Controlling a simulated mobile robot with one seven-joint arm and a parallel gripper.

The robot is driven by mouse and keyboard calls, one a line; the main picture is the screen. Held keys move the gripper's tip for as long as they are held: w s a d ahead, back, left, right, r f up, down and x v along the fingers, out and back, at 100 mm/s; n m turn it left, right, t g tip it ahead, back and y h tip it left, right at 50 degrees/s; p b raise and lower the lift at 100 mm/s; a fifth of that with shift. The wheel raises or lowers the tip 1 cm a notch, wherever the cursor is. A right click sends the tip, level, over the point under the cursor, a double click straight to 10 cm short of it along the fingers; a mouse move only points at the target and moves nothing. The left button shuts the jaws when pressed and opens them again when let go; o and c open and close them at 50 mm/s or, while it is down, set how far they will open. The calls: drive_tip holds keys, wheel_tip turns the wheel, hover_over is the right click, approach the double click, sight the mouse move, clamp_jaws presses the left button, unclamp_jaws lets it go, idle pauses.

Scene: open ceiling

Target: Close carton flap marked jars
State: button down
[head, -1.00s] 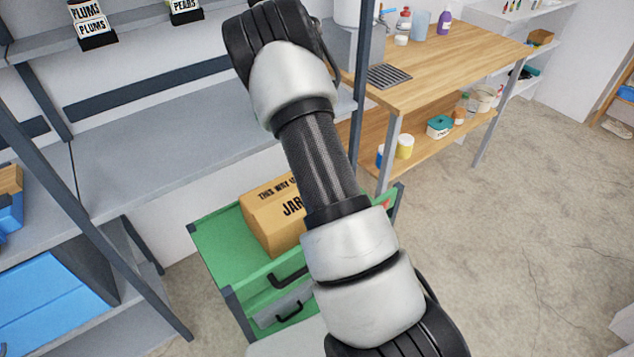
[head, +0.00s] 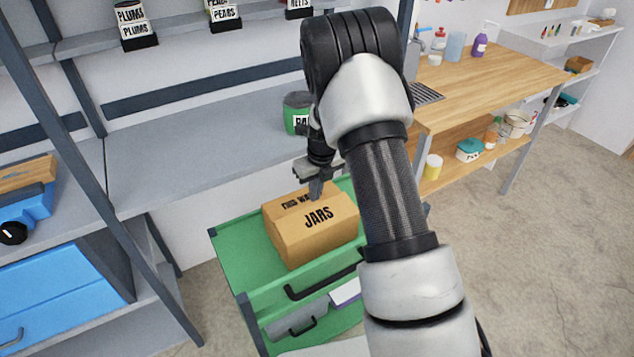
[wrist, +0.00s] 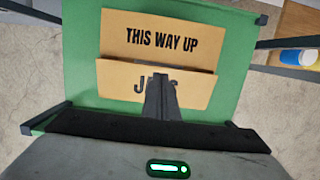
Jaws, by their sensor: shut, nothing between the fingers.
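The brown carton (head: 310,246) stands on top of the green cabinet. Its flap marked JARS (head: 335,226) is on the near side of the top, and a panel marked THIS WAY UP (head: 283,203) lies behind it. In the wrist view, a narrow dark gap runs between the JARS flap (wrist: 113,83) and the THIS WAY UP panel (wrist: 160,22). My gripper (head: 316,194) is shut and empty, pointing down at the carton's top.
The green cabinet (head: 232,256) has dark handles and raised edges around the carton. A grey shelf (head: 190,150) runs behind it, with a green can (head: 296,112) near my arm. A wooden bench (head: 475,85) stands at the right. Floor is open at the right.

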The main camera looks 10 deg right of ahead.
sight(312, 205)
drive_tip(key=shift+w+a+f, duration=0.1)
drive_tip(key=shift+w+f, duration=0.1)
drive_tip(key=shift+f, duration=0.8)
drive_tip(key=shift+w+f, duration=0.2)
drive_tip(key=shift+f, duration=0.8)
drive_tip(key=shift+w+a+f+b, duration=0.1)
drive_tip(key=shift+w+f+b, duration=0.2)
drive_tip(key=shift+f, duration=0.15)
drive_tip(key=shift+r, duration=0.15)
